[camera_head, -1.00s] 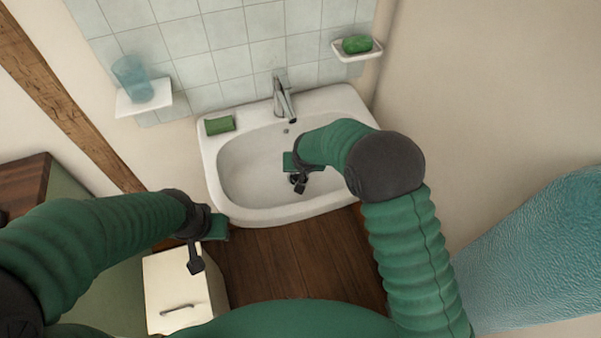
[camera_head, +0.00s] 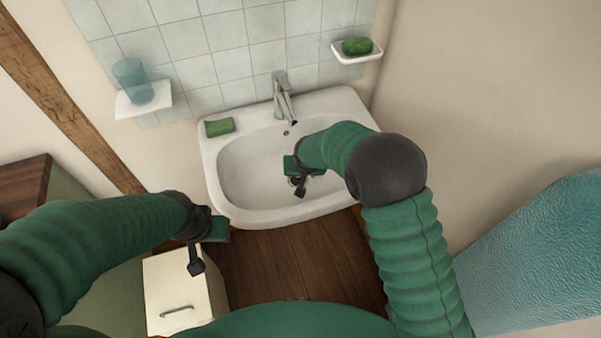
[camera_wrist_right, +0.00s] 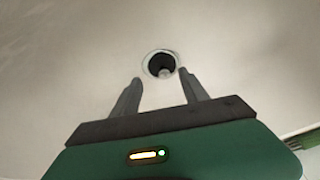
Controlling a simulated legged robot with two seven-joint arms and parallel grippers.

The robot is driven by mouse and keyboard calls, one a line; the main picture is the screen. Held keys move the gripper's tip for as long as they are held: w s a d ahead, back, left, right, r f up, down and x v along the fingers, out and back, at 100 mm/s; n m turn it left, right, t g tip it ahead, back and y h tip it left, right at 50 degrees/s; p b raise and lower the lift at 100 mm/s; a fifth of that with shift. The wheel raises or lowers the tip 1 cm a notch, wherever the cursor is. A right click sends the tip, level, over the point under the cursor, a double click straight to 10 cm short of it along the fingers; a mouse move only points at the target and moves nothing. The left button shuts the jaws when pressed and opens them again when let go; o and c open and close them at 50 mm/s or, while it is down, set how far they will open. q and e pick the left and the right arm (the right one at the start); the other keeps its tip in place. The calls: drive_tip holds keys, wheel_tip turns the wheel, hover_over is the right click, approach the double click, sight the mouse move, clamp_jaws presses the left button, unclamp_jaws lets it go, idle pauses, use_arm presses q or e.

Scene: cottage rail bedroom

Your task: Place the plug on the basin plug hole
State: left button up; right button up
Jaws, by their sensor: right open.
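The white basin (camera_head: 240,180) is on the tiled wall, with its plug hole partly hidden behind my right gripper (camera_head: 299,187) in the head view. In the right wrist view the plug hole (camera_wrist_right: 147,65) is a pale ring just beyond the fingertips. Inside it is a dark round area with a small grey piece (camera_wrist_right: 166,73), which may be the plug; I cannot tell how it sits. My right gripper (camera_wrist_right: 161,77) is open, with nothing between its fingers. My left gripper (camera_head: 200,258) hangs left of the basin; its finger gap is not clear.
The tap (camera_head: 282,97) stands at the basin's back. A green block (camera_head: 219,127) lies on the back left rim. A shelf with a blue cup (camera_head: 132,82) and a soap dish (camera_head: 357,52) are on the wall. A cream cabinet (camera_head: 180,285) stands below my left gripper.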

drive_tip(key=v, duration=1)
drive_tip(key=shift+p, duration=0.45)
